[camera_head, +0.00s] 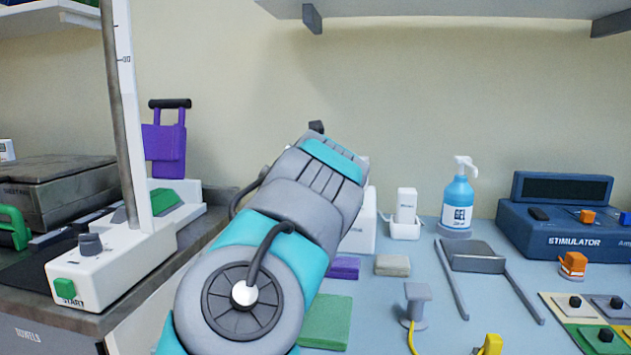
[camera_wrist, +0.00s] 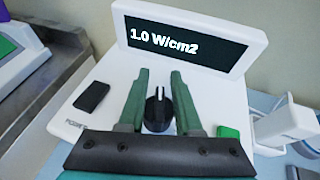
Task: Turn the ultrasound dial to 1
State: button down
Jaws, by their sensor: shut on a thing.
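The ultrasound unit is a white console with a dark display (camera_wrist: 190,45) that reads "1.0 W/cm2" in the wrist view. Its black dial (camera_wrist: 157,112) sits below the display, with a light mark at its upper edge. My gripper (camera_wrist: 160,78) has its two green fingers on either side of the dial and is shut on it. In the head view, my arm hides most of the ultrasound unit; a white edge of it (camera_head: 364,228) shows to the right of the arm. The dial and fingertips are hidden there.
On the console are a black switch (camera_wrist: 92,96) and a green button (camera_wrist: 228,132). A white bottle in a holder (camera_head: 406,208), a blue gel bottle (camera_head: 458,203) and a stimulator (camera_head: 560,238) stand to the right. A white device with a post (camera_head: 105,262) stands left.

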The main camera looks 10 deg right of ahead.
jog(key=shift+d+f, duration=0.1)
jog(key=shift+f, duration=0.35)
jog(key=c, duration=0.8)
grip_release()
jog(key=shift+o, duration=0.6)
jog(key=shift+r, duration=0.2)
jog(key=shift+f+b, duration=0.1)
jog(key=shift+b, duration=0.25)
